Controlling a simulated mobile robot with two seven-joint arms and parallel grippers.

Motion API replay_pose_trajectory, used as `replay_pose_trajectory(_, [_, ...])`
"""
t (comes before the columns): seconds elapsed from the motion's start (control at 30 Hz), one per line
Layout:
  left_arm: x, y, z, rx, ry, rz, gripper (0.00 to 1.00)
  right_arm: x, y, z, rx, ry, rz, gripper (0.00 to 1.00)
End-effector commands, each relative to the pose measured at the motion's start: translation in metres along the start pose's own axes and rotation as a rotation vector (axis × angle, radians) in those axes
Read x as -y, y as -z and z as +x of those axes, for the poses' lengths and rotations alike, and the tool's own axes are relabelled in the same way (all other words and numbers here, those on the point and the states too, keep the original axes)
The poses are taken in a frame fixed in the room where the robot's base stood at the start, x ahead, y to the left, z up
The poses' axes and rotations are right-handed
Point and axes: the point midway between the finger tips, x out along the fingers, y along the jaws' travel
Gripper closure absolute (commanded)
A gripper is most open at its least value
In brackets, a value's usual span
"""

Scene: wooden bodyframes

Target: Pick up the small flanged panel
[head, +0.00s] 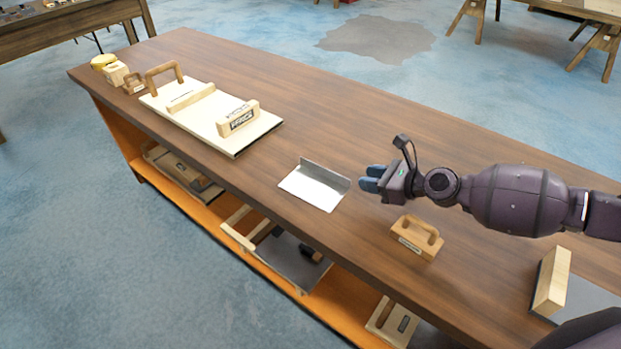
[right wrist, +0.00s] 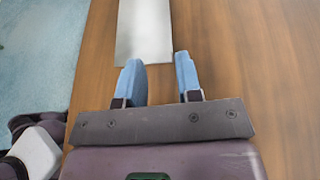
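The small flanged panel (head: 312,188) lies on the wooden workbench, a light metal sheet with a grey upright flange along its far side. It also shows at the top of the right wrist view (right wrist: 145,32), just beyond the fingertips. My right gripper (head: 366,178) is just right of the flange's right end in the head view, with a small gap between them. Its two blue fingers stand apart in the right wrist view (right wrist: 158,75), with nothing between them. My left gripper is not in view.
The workbench (head: 330,110) is bare behind the panel. A wooden handled block (head: 416,238) stands near the right arm. A large white board (head: 215,118) with wooden handles lies to the left. A wooden block (head: 551,281) is at the right. Several items sit on the orange shelf (head: 225,230) below.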

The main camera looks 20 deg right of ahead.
Motion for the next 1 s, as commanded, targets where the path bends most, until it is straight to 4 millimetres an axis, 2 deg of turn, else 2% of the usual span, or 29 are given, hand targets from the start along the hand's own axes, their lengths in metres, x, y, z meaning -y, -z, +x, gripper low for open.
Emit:
replay_pose_trajectory(0.03, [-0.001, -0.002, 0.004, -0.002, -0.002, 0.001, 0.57, 0.004, 0.007, 0.002, -0.009, 0.004, 0.031, 0.68])
replay_pose_trajectory(0.23, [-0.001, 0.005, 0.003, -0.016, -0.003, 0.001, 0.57, 0.010, 0.006, 0.014, -0.010, 0.011, 0.076, 0.68])
replay_pose_trajectory(0.5, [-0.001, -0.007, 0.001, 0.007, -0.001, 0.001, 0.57, 0.010, 0.006, 0.048, -0.011, 0.010, 0.073, 0.68])
replay_pose_trajectory(0.77, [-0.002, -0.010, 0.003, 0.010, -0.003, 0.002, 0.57, 0.010, 0.008, 0.062, -0.011, 0.010, 0.072, 0.68])
replay_pose_trajectory(1.0, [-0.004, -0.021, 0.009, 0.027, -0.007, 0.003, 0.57, 0.012, 0.013, 0.092, -0.013, 0.009, 0.072, 0.68])
